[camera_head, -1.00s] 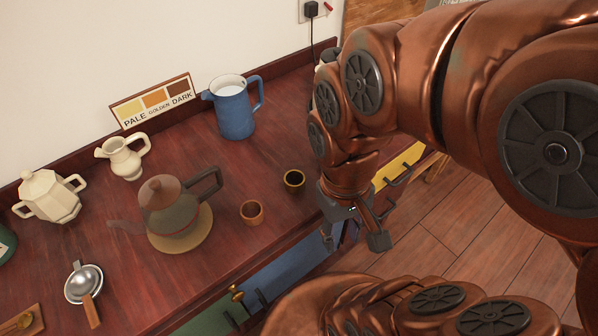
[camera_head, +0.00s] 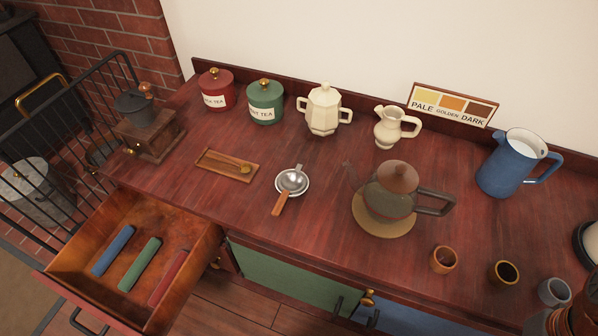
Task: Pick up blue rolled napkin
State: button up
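The blue rolled napkin (camera_head: 113,251) lies in an open wooden drawer (camera_head: 205,243) at the lower left. It is the leftmost of three rolls; a green roll (camera_head: 139,264) lies in the middle and a red roll (camera_head: 168,277) on the right. The rolls lie roughly parallel, with gaps between them. Only a copper part of my arm shows at the lower right corner, far from the drawer. My gripper is out of view.
A coffee grinder (camera_head: 148,138) stands behind the drawer. A black railing (camera_head: 62,118) runs along the left.

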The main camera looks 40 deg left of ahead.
aim_at(100, 268)
jog(key=u, duration=4.65)
jog(key=i, duration=2.35)
jog(key=z, duration=2.8)
